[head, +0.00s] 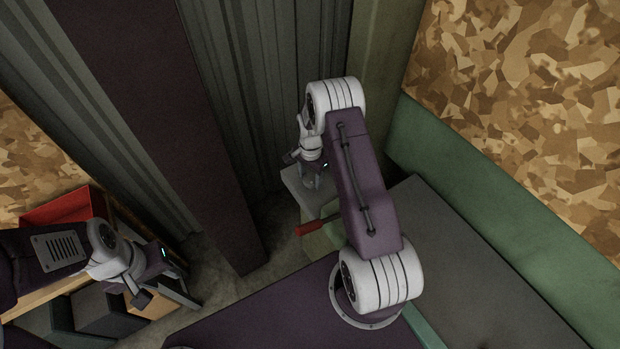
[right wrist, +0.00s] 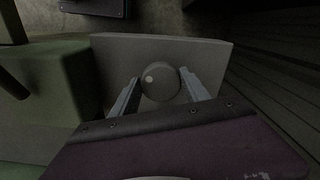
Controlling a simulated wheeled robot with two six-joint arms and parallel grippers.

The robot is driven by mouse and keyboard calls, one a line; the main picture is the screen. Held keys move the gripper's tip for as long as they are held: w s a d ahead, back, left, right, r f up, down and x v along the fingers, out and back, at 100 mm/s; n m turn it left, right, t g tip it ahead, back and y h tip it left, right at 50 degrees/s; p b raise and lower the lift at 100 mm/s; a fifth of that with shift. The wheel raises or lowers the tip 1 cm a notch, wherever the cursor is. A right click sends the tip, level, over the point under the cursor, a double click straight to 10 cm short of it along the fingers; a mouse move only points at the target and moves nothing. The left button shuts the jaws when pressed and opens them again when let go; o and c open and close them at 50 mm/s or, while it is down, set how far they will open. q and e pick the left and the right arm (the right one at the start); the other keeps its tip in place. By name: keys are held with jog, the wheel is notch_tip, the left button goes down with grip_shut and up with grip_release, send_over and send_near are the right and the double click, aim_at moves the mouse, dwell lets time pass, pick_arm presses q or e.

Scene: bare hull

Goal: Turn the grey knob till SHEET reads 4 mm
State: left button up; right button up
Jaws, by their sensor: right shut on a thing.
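The grey knob (right wrist: 160,82) is a round, dark grey knob with a pale dot left of its centre. It stands on a flat grey plate (right wrist: 205,52) in the right wrist view. My right gripper (right wrist: 158,84) has its two fingers on either side of the knob and is shut on it. In the head view, my right gripper (head: 312,178) is by the pale grey box (head: 300,190), and the knob is hidden there. My left gripper (head: 165,298) hangs at the lower left with its fingers apart and empty. No SHEET reading is visible in either view.
A red handle (head: 316,226) sticks out just below the pale box. A green-edged grey surface (head: 480,260) lies to the right. A dark post (head: 165,110) stands between my arms. A red box (head: 65,208) and dark boxes (head: 100,310) are near my left gripper.

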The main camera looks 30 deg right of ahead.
aim_at(312, 177)
jog(key=shift+w+d+r, duration=0.15)
jog(key=shift+w, duration=0.1)
jog(key=o, duration=1.4)
jog(key=shift+c, duration=0.2)
pick_arm(q)
jog(key=shift+w+d, duration=0.1)
jog(key=shift+d, duration=0.2)
pick_arm(e)
jog(key=shift+s+d+f, duration=0.1)
jog(key=shift+d+f, duration=0.1)
jog(key=shift+a+r, duration=0.1)
jog(key=shift+r, duration=0.1)
notch_tip(312, 177, up, 8)
jog(key=b, duration=0.2)
jog(key=shift+f+b, duration=0.1)
jog(key=shift+b, duration=0.25)
pick_arm(q)
notch_tip(312, 177, down, 3)
jog(key=shift+a+r, duration=0.1)
jog(key=shift+a, duration=0.05)
pick_arm(e)
jog(key=shift+r, duration=0.45)
